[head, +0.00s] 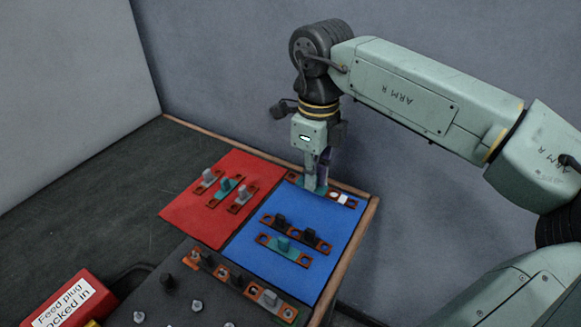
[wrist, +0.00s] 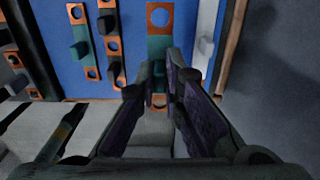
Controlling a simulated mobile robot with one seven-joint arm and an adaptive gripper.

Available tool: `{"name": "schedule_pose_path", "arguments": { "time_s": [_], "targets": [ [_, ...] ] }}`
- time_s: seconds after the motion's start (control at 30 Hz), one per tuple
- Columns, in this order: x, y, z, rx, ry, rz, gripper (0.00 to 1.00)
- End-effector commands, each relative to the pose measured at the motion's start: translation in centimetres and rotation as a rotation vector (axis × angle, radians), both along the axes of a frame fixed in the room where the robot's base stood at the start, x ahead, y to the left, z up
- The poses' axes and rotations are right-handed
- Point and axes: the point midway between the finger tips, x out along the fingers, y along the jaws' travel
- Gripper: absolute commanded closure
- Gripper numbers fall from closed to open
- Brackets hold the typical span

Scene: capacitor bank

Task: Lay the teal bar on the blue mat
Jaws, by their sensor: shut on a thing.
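My gripper (head: 316,187) points down over the far part of the blue mat (head: 256,255). It is shut on a teal bar (wrist: 159,46) with copper ends that have holes. In the wrist view the jaws (wrist: 160,90) cover the bar's middle and its grip. In the head view the held bar (head: 320,190) is low at the mat; I cannot tell whether it touches. Another teal bar (head: 283,250) lies on the near part of the blue mat.
Black-handled bars (head: 295,231) lie on the blue mat, and a white-handled bar (head: 343,200) lies close right of my gripper. The red mat (head: 190,210) at left bears several bars, one teal (head: 225,190). A dark panel (head: 190,295) stands in front.

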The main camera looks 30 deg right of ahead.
Motion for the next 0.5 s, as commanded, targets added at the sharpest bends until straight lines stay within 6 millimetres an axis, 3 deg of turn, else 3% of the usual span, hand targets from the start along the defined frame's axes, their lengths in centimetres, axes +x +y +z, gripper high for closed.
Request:
{"name": "schedule_pose_path", "arguments": {
  "time_s": [0.5],
  "targets": [
    [-0.1,-0.1,-1.8,0.0,0.0,-0.002,1.0]
  ]
}}
